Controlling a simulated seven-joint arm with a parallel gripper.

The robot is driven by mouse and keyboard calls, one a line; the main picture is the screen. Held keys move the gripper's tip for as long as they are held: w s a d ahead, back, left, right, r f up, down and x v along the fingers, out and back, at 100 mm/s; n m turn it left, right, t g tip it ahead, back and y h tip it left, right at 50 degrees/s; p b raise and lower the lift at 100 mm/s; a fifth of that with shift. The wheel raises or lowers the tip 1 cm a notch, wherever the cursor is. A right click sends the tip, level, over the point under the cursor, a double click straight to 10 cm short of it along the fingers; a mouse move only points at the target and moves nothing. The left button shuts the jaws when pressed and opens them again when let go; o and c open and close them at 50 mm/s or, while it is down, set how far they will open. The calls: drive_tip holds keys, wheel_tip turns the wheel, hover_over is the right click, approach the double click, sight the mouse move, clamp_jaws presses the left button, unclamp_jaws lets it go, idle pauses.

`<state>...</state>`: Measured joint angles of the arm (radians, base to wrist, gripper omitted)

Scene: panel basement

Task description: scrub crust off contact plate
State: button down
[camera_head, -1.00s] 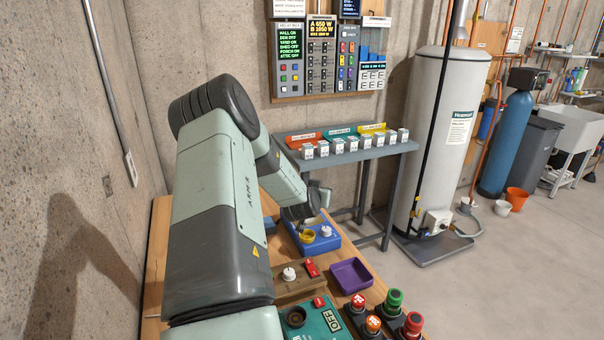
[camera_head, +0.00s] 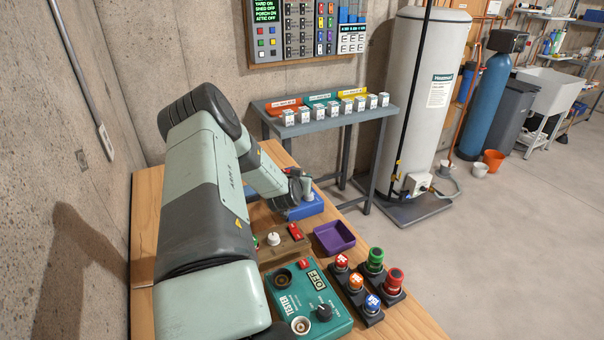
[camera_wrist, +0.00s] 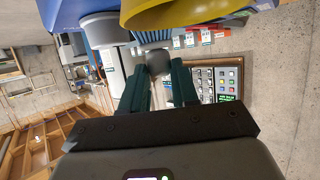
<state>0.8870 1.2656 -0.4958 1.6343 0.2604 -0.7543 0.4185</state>
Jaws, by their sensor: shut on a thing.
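My gripper (camera_wrist: 160,85) has its two dark fingers closed around a dark grey rounded thing (camera_wrist: 158,62) at their tips; what it is cannot be told. In the head view my gripper (camera_head: 300,184) is low over the blue block (camera_head: 306,208) at the bench's back right, and my arm hides part of the block. In the wrist view a yellow rounded thing (camera_wrist: 190,12) and a pale grey cylinder (camera_wrist: 102,29) are just beyond the fingertips, by the blue block's surface. I cannot make out the contact plate or any crust.
A wooden block (camera_head: 270,250) with a white knob and red switch stands before the blue block. A purple tray (camera_head: 334,237), a teal tester (camera_head: 318,318) reading OFF and several coloured push buttons (camera_head: 358,282) are nearer. A grey shelf (camera_head: 330,128) holds small boxes behind.

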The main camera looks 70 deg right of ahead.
drive_tip(key=shift+w+d+f, duration=0.1)
drive_tip(key=shift+w+d, duration=1.8)
drive_tip(key=shift+w, duration=0.15)
drive_tip(key=shift+w+a, duration=0.2)
drive_tip(key=shift+w, duration=0.05)
drive_tip(key=shift+s+a, duration=0.1)
drive_tip(key=shift+a, duration=0.45)
drive_tip(key=shift+s+a, duration=1.85)
drive_tip(key=shift+w+a, duration=0.45)
drive_tip(key=shift+a, duration=0.1)
drive_tip(key=shift+w+d, duration=2.05)
drive_tip(key=shift+w, duration=0.1)
drive_tip(key=shift+w+d+r, duration=0.1)
drive_tip(key=shift+d+r, duration=0.05)
drive_tip(key=shift+r, duration=0.05)
wheel_tip(320, 180, up, 8)
drive_tip(key=shift+f, duration=0.1)
